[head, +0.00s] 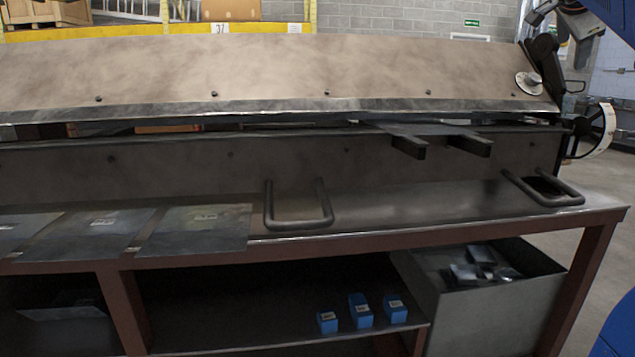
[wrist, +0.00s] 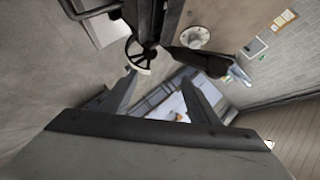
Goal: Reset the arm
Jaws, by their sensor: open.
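My gripper (wrist: 158,78) shows in the wrist view with its two dark fingers spread apart and nothing held between them. Part of my arm reaches into the top right corner of the head view, where the fingertips cannot be made out. The arm is up by the right end of a long sheet-metal folding machine (head: 270,70). In the wrist view a dark handwheel (wrist: 140,55) of the machine appears beyond the fingers, apart from them as far as I can tell.
Flat metal sheets (head: 197,230) lie on the bench (head: 400,205) at left. Two bar handles (head: 298,222) stick out at the front. Blue boxes (head: 360,312) stand on the lower shelf, beside a grey bin (head: 490,310) of metal scraps. Floor shows at the far right.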

